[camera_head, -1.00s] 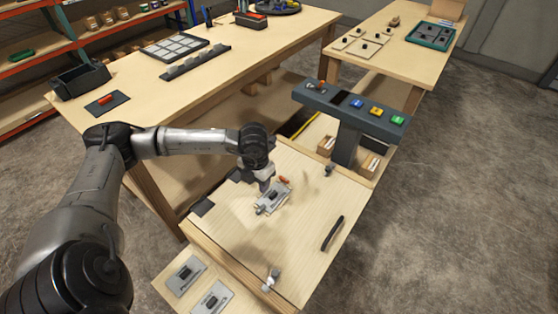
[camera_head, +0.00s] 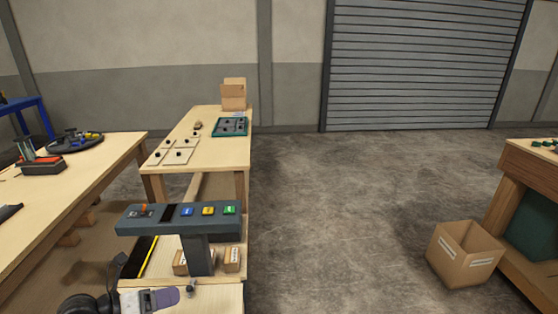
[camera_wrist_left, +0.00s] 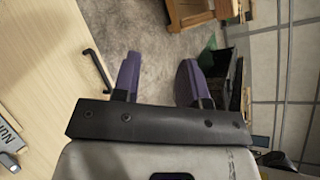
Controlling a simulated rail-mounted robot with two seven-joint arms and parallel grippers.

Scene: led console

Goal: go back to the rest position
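My left gripper (camera_head: 165,298) shows at the bottom edge of the head view, below the console, with a purple fingertip. In the left wrist view my left gripper (camera_wrist_left: 158,80) has its two purple fingers apart, with nothing between them. Most of my left arm is outside the head view. My right gripper is in neither view. The grey console (camera_head: 150,222) stands on its post, with blue, yellow and green buttons on top, a little beyond my left gripper.
A wooden panel (camera_wrist_left: 45,65) with a black handle (camera_wrist_left: 97,70) lies left of the fingers in the wrist view. Workbenches stand at left. A cardboard box (camera_head: 465,253) sits on the floor at right, beside a wooden table (camera_head: 510,175). The central floor is clear.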

